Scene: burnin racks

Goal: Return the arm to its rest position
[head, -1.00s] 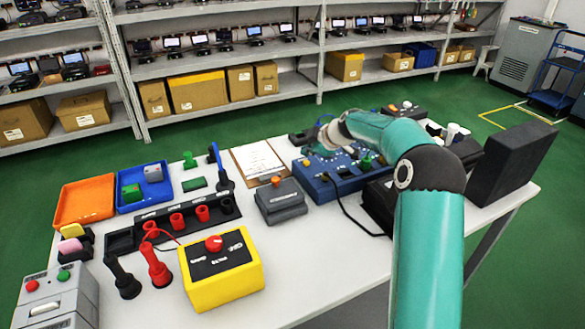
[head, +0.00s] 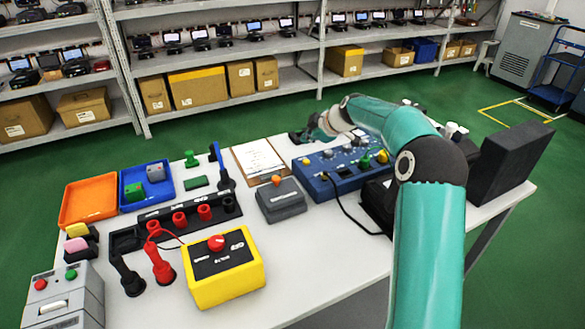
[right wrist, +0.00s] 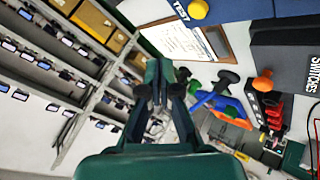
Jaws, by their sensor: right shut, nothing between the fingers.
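My right arm comes in from the lower right of the head view. It bends at the elbow and reaches back and left over the far part of the white table (head: 325,262). Its gripper (head: 304,136) is small and partly hidden by the wrist, near the far table edge, behind the blue test panel (head: 326,183). In the right wrist view the gripper's dark fingers (right wrist: 160,84) are shut with nothing held. My left gripper is not in view.
A clipboard (head: 259,160), grey switch box (head: 281,202), yellow box (head: 225,284), black socket strip (head: 124,240) and orange tray (head: 91,187) crowd the table. A tall black block (head: 512,160) stands at right. Racks (head: 225,60) line the back beyond green floor.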

